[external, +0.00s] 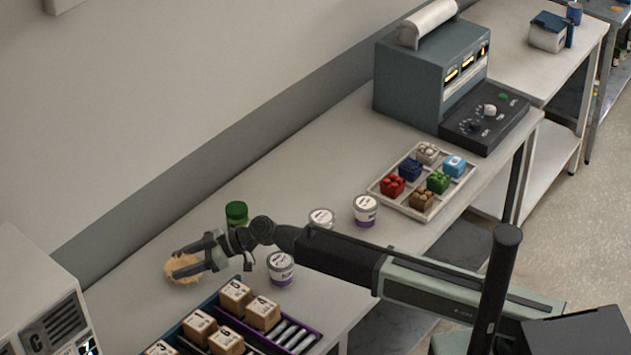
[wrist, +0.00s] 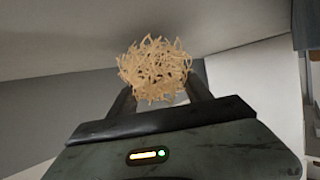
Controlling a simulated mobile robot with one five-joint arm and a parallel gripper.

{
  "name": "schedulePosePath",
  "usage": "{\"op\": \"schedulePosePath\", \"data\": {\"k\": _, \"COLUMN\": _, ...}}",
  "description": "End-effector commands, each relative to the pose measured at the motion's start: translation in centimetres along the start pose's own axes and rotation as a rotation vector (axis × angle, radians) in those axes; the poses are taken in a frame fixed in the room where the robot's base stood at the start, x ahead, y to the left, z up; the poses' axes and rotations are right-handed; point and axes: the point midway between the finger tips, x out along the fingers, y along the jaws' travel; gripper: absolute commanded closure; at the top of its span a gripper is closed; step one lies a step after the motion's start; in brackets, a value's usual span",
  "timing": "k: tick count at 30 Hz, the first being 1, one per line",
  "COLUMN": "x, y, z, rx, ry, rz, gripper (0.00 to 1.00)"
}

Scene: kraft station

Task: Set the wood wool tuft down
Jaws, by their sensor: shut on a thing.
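The wood wool tuft (external: 181,269) is a pale tan, tangled ball at the left part of the bench. My gripper (external: 190,262) is shut on it, one finger on each side. In the wrist view the tuft (wrist: 155,70) sits between the tips of my two dark fingers (wrist: 158,88). The external view does not clearly show whether the tuft touches the bench top (external: 290,155) or hangs just above it.
A green-lidded jar (external: 236,213) stands behind my wrist. White tubs (external: 281,268) (external: 365,210) stand near my arm. A rack with cardboard boxes (external: 235,297) lies in front. A tray of coloured blocks (external: 385,183) and a grey machine (external: 410,85) are farther right. A white unit (external: 35,300) is at left.

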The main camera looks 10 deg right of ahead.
Motion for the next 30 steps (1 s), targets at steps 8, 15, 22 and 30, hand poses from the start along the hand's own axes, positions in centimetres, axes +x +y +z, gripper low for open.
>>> {"op": "schedulePosePath", "data": {"k": 8, "x": 1.3, "y": 0.0, "z": 3.2, "rx": -0.001, "ry": -0.002, "rz": -0.002, "gripper": 1.00}}
{"op": "schedulePosePath", "data": {"k": 15, "x": 1.2, "y": 0.0, "z": 3.1, "rx": -0.003, "ry": -0.004, "rz": -0.003, "gripper": 0.21}}
{"op": "schedulePosePath", "data": {"k": 22, "x": 1.2, "y": 0.0, "z": 3.0, "rx": -0.001, "ry": -0.002, "rz": -0.002, "gripper": 0.21}}
{"op": "schedulePosePath", "data": {"k": 30, "x": -1.1, "y": -0.1, "z": 2.7, "rx": -0.001, "ry": -0.001, "rz": 0.001, "gripper": 0.21}}
